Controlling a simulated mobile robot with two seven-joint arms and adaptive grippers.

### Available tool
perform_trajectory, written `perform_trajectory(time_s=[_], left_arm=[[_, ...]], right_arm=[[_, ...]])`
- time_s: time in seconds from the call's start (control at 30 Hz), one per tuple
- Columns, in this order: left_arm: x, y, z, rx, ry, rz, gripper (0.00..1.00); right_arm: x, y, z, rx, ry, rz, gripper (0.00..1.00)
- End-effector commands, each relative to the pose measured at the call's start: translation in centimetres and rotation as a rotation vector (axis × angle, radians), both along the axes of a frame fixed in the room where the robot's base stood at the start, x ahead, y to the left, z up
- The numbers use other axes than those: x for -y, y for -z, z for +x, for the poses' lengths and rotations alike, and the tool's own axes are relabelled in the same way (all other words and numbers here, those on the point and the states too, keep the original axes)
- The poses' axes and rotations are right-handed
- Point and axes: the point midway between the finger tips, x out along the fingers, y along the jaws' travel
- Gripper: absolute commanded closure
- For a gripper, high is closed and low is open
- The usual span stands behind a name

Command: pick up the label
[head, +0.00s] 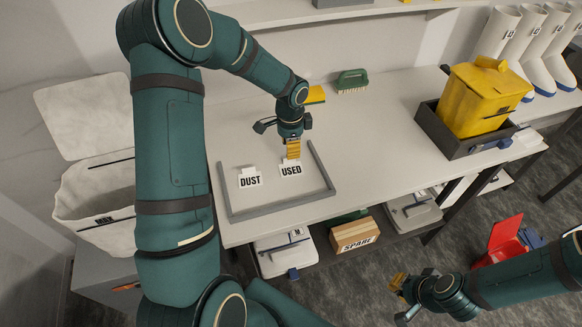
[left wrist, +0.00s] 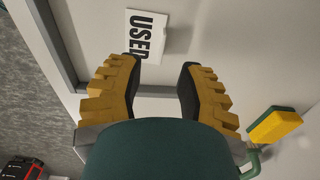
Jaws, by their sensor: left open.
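Two white labels lie on the bench inside a grey frame (head: 268,210). One label reads DUST (head: 249,178) and the other reads USED (head: 290,169). My left gripper (head: 292,152) is open and points down just above the USED label in the head view. In the left wrist view the USED label (left wrist: 146,33) lies beyond the fingertips, partly hidden by one finger. The left gripper (left wrist: 158,75) has nothing between its fingers. My right gripper (head: 403,295) is low at the lower right, away from the bench; its jaw state is unclear.
A yellow-and-green sponge (head: 315,95) and a green brush (head: 352,80) lie behind the labels. A yellow container (head: 484,98) stands in a dark tray (head: 440,140) to the right. The bench between frame and tray is clear. A SPARE box (head: 354,236) is below.

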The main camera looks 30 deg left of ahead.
Motion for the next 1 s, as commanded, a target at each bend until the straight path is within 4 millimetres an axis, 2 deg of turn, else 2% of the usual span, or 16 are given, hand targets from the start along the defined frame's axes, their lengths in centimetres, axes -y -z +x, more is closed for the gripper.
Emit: perform_trajectory(time_s=[0.27, 0.53, 0.83, 0.97, 1.0], left_arm=[[-0.1, 1.6, -0.1, -0.001, 0.0, -0.001, 0.63], [-0.3, 5.4, -0.1, -0.001, 0.001, -0.001, 0.63], [-0.3, 5.8, -0.1, 0.001, 0.0, -0.001, 0.64], [-0.3, 5.8, -0.1, 0.001, 0.0, -0.001, 0.98], [-0.3, 5.8, -0.1, 0.001, 0.0, -0.001, 1.0]], right_arm=[[0.0, 0.2, -0.1, -0.002, -0.002, 0.0, 1.0], [0.0, 0.7, -0.2, -0.005, -0.004, 0.001, 1.0], [-0.1, 0.7, -0.3, -0.006, -0.004, 0.002, 1.0], [0.0, 0.7, -0.3, -0.006, -0.004, 0.002, 1.0], [0.0, 0.7, -0.2, -0.006, -0.004, 0.002, 1.0]])
